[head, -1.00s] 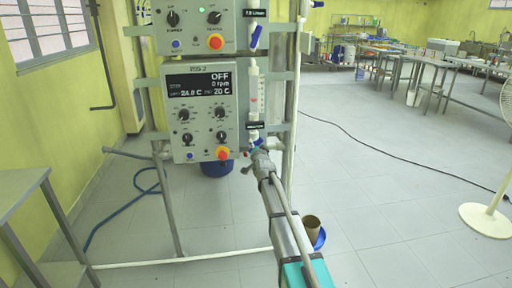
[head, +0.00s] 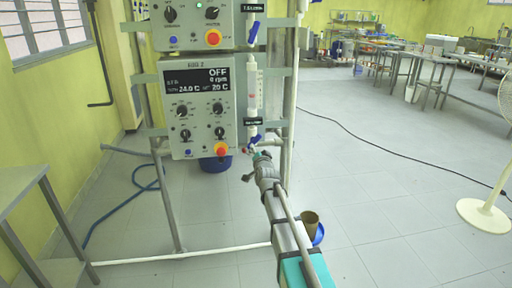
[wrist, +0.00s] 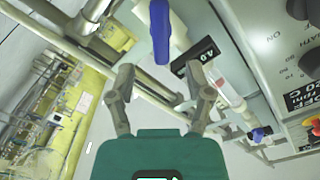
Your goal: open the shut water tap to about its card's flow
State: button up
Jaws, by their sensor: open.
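A blue tap lever (wrist: 160,30) hangs beyond my open fingers in the wrist view, roughly in line with the gap between them. Its lower end is close to the fingertips' height in the picture; I see no contact. In the head view a blue lever (head: 255,139) sits under the flow tube (head: 252,88), just above my gripper (head: 262,158). My gripper also shows in the wrist view (wrist: 163,72), its two grey fingers apart and empty. A small black card (wrist: 197,56) with white figures, perhaps 4.0, is beside the lever; it also shows in the head view (head: 253,121).
A grey control box (head: 200,108) with knobs and an OFF display stands left of the tube. A second blue lever (head: 254,31) is higher up. Metal frame posts (head: 290,100) stand close by.

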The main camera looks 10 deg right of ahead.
aim_at(255, 143)
jog(key=shift+s, duration=2)
jog(key=shift+s, duration=0.5)
jog(key=shift+s, duration=0.35)
jog(key=shift+s, duration=0.1)
jog(key=w, duration=1.3)
jog(key=shift+w, duration=0.4)
jog(key=shift+c, duration=0.3)
grip_shut()
